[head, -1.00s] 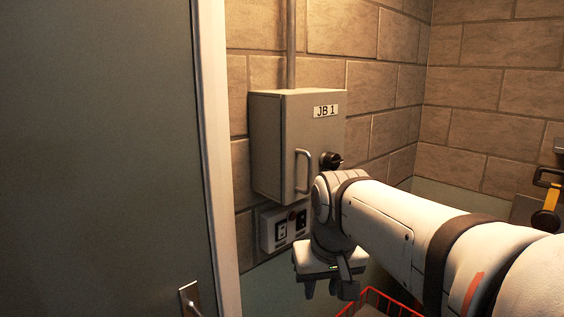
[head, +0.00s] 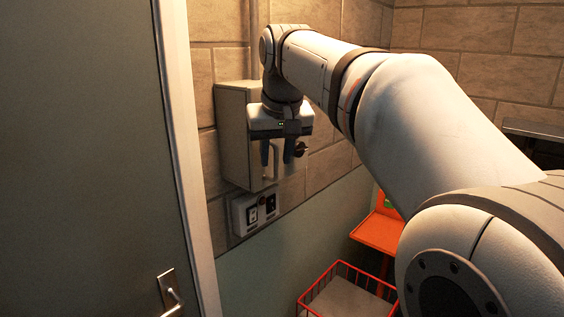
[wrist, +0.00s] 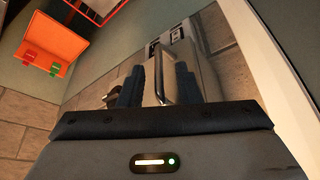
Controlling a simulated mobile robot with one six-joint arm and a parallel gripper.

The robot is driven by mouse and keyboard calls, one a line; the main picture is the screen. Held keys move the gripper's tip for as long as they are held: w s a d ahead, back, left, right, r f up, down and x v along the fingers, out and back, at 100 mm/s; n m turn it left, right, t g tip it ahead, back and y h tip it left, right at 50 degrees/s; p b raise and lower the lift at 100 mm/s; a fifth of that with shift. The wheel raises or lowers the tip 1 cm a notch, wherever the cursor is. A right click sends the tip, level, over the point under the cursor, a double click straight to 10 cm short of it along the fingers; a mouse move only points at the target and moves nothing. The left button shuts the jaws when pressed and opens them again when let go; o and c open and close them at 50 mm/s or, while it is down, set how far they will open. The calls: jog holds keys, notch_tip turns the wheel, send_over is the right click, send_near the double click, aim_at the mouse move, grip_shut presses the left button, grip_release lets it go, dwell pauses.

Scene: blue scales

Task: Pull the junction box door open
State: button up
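The grey junction box (head: 233,140) is fixed to the brick wall, and its door looks shut. My gripper (head: 277,160) is in front of the door, fingers pointing down in the head view, hiding much of the door and its label. In the wrist view my gripper's two dark fingers (wrist: 160,72) are apart. The metal bar handle (wrist: 159,88) shows in the gap between them, with space on both sides. The head view shows part of the handle (head: 276,158) between the fingers. A black knob (head: 301,149) sits on the door to the right of the handle.
A switch panel (head: 254,209) is on the wall below the box. A red wire basket (head: 330,300) and an orange stand (head: 378,232) are at lower right. A large grey door (head: 90,150) and its pale frame (head: 182,140) fill the left.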

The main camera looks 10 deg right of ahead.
jog(key=shift+x, duration=1.4)
jog(key=shift+c, duration=0.4)
grip_shut()
